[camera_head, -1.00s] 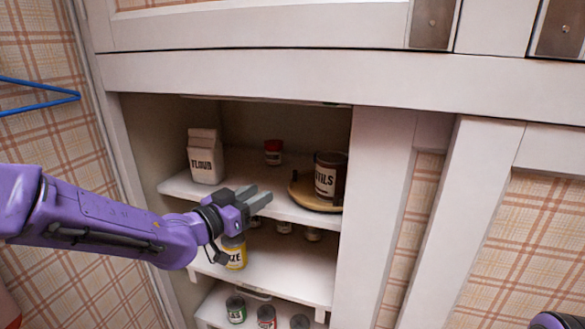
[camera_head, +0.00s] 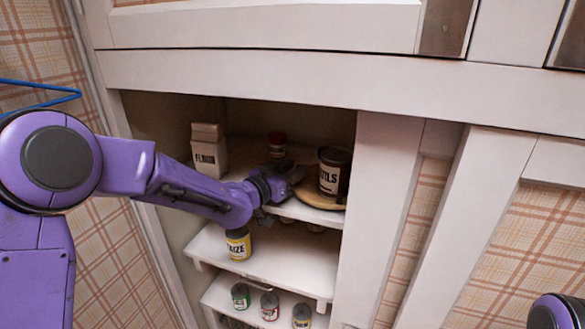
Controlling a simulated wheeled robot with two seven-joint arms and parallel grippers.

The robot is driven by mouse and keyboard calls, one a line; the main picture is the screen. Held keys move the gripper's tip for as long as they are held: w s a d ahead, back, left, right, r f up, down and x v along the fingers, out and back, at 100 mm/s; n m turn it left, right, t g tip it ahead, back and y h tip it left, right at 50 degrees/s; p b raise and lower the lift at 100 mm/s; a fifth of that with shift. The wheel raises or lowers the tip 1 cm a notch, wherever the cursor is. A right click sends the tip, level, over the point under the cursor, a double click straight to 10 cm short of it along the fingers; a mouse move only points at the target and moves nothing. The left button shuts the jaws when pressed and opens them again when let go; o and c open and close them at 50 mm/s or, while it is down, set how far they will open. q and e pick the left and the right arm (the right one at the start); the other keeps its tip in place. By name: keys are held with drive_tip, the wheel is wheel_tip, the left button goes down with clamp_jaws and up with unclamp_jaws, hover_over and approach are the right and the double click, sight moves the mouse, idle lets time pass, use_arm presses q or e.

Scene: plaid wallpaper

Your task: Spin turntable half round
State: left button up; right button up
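The turntable (camera_head: 318,200) is a round wooden disc on the top shelf, at the right side of the cupboard opening. A dark canister labelled "UTILS" (camera_head: 331,175) stands on it. My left gripper (camera_head: 296,176) is at the turntable's left edge, close to the canister. Its fingers are small and dark here, and I cannot tell whether they are apart or touch the disc. Part of the turntable's left side is hidden behind the gripper. Of my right arm only a purple part shows at the bottom right corner; its gripper is out of view.
A flour bag (camera_head: 209,158) and a red-lidded jar (camera_head: 277,146) stand on the top shelf. A yellow maize can (camera_head: 238,243) is on the middle shelf below my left arm. Several cans sit on the bottom shelf. The cupboard's right post (camera_head: 375,200) borders the opening.

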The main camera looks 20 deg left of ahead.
use_arm(q)
drive_tip(key=shift+w+f, duration=0.1)
drive_tip(key=shift+w, duration=0.05)
clamp_jaws()
drive_tip(key=shift+f, duration=0.1)
idle(0.4)
